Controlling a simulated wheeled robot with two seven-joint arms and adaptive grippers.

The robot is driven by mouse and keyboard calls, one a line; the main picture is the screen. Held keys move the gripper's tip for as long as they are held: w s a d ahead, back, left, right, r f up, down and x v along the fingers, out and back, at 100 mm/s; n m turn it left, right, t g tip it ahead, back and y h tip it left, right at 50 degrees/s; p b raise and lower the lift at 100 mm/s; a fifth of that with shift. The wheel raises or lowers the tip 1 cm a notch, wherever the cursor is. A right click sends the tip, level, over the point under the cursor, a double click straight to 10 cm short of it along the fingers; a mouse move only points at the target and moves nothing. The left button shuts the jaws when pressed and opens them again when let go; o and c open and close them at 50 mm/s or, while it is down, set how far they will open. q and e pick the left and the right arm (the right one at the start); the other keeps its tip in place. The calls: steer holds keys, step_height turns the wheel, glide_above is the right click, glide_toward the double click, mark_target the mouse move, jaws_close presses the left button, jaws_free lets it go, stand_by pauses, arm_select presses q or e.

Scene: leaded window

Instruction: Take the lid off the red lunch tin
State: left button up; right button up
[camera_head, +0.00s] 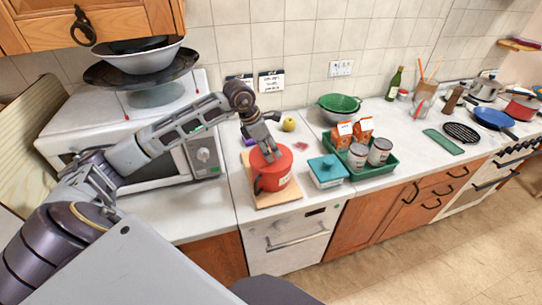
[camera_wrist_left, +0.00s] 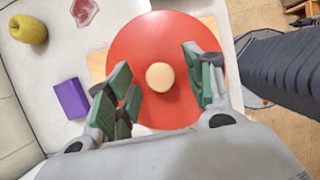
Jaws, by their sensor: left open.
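The red lunch tin (camera_head: 273,178) stands on a wooden board on the counter, with a dark handle on its side. Its round red lid (camera_wrist_left: 160,38) is on top and has a pale round knob (camera_wrist_left: 160,77) at its middle. My left gripper (camera_head: 270,155) is over the lid. In the left wrist view my left gripper (camera_wrist_left: 160,90) is open, with green-padded fingers on either side of the knob and a gap to it on both sides. I cannot tell how high the fingertips are above the lid. My right gripper is not in view.
A teal box (camera_head: 327,172) and a green tray (camera_head: 372,162) with cans and orange packs stand right of the tin. A yellow apple (camera_head: 289,124) and a purple block (camera_wrist_left: 71,98) lie near it. The microwave (camera_head: 203,154) is at the left.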

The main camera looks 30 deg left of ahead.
mark_target(270, 150)
arm_select(q)
steer(key=shift+c, duration=0.4)
steer(key=c, duration=1)
steer(key=shift+r, duration=0.2)
steer(key=shift+c, duration=0.2)
step_height(270, 150, up, 10)
steer(key=b, duration=0.1)
steer(key=shift+f, duration=0.2)
